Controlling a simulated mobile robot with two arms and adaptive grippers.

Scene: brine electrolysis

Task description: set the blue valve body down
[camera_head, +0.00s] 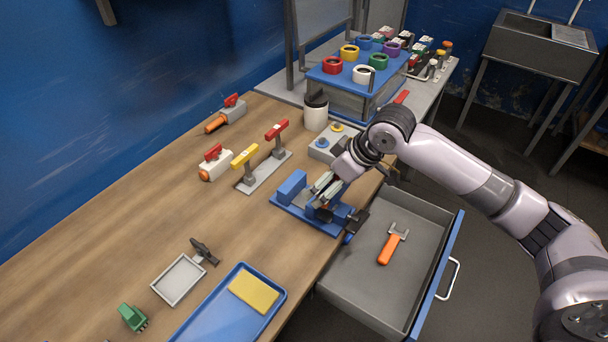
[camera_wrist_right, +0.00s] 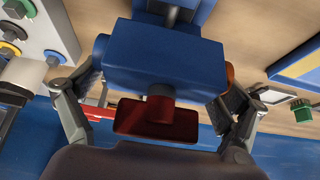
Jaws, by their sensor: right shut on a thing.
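My right gripper (camera_head: 326,187) points down over a blue vise-like fixture (camera_head: 291,187) near the front edge of the workbench. In the right wrist view the gripper (camera_wrist_right: 162,75) is shut on the blue valve body (camera_wrist_right: 165,52), with one finger on each side. A dark red handle (camera_wrist_right: 157,120) on the valve body faces the camera, and an orange end shows at its right. In the head view the fingers and the blue fixture crowd the valve body, so I cannot tell whether it touches the fixture. My left gripper is not in view.
An open grey drawer (camera_head: 353,285) below the bench edge holds an orange-handled tool (camera_head: 391,246). A stand with yellow and red T-handles (camera_head: 262,172), a white valve (camera_head: 215,164) and a grey control box (camera_head: 327,145) stand nearby. The bench's left middle is clear.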

